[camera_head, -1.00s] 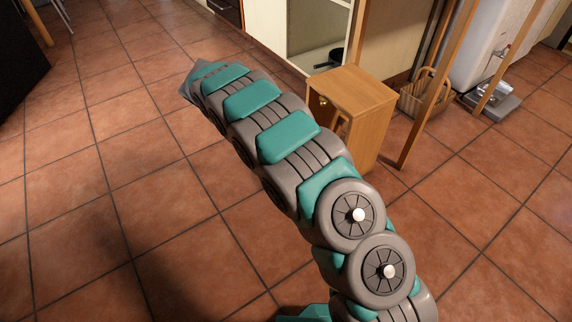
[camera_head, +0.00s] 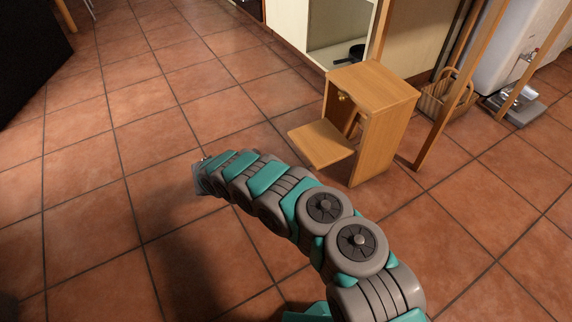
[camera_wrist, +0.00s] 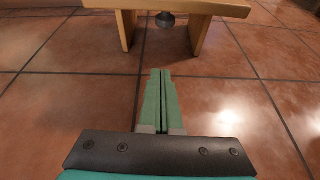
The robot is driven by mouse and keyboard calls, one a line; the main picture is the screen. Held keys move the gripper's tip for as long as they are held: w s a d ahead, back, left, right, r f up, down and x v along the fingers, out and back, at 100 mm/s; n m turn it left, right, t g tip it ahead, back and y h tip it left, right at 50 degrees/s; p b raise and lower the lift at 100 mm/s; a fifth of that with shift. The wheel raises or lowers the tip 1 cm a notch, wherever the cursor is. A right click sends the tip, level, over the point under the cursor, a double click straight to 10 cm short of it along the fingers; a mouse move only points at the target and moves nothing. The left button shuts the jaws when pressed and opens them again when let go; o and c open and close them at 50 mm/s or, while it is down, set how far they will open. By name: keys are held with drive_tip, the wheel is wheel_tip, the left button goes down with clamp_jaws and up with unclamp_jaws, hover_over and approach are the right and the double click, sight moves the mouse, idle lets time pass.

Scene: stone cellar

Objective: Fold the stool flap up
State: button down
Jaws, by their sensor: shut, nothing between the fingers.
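The wooden stool (camera_head: 378,82) stands on the tiled floor right of centre in the head view. Its flap (camera_head: 320,143) sticks out from the lower front towards the left, roughly level. A small round knob (camera_head: 342,97) sits near the stool's top. In the head view the end of my arm lies left of the flap, apart from it, and my fingers cannot be made out. In the wrist view my gripper (camera_wrist: 160,73) is shut and empty, with green fingers together. Ahead of them is a wooden piece (camera_wrist: 180,8) with two supports and a dark round knob; I cannot tell which part it is.
A pale open cabinet (camera_head: 328,59) with a dark pan (camera_head: 352,54) stands behind the stool. A wooden post (camera_head: 440,115) and a wicker basket (camera_head: 446,97) are close to its right. A grey scale-like object (camera_head: 518,112) lies farther right. The left floor is mostly open.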

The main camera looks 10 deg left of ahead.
drive_tip(key=x, duration=0.9)
drive_tip(key=shift+s+a+r+b, duration=0.1)
drive_tip(key=shift+s+r+b, duration=0.1)
drive_tip(key=shift+r, duration=0.85)
drive_tip(key=shift+s+a+r+b, duration=0.15)
drive_tip(key=shift+r, duration=0.95)
